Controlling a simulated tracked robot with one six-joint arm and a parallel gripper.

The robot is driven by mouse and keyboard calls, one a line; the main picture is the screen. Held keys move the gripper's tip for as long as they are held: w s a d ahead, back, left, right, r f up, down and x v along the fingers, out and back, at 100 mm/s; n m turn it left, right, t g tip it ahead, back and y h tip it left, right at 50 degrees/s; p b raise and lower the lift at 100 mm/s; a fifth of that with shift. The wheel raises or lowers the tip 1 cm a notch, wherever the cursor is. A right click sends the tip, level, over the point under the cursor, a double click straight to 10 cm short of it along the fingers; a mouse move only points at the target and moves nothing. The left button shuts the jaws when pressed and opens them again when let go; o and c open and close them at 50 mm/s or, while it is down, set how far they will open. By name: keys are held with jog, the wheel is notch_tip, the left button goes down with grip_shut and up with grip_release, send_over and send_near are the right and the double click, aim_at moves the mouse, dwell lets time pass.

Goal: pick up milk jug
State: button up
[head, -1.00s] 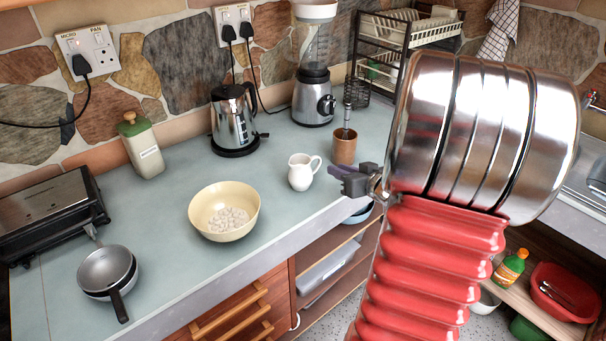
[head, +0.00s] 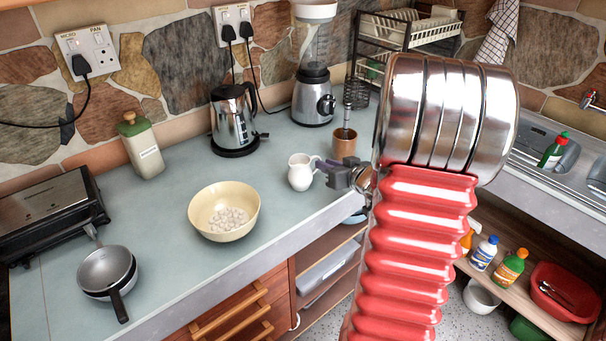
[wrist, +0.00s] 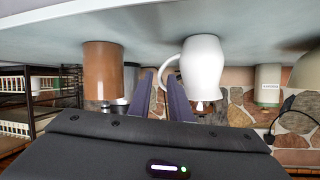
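The white milk jug (head: 300,172) stands on the worktop, its handle on the right toward my gripper (head: 321,168). In the wrist view, which looks upside down, the jug (wrist: 204,68) is just ahead and right of centre. There my gripper (wrist: 161,76) has its two fingers apart with a gap between them. The handle's outer curve shows in that gap, and the right finger covers part of the handle. I cannot tell whether they touch.
A brown wooden pot (head: 344,146) with a utensil stands close behind the gripper. A cream bowl (head: 241,194) of white pieces is left of the jug. A kettle (head: 233,122) and a blender (head: 313,100) stand behind. The worktop's front edge lies near my arm.

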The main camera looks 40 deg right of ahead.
jog(key=x, duration=0.4)
jog(key=shift+w+f, duration=0.2)
jog(key=shift+w, duration=0.15)
grip_shut()
dwell(0.6)
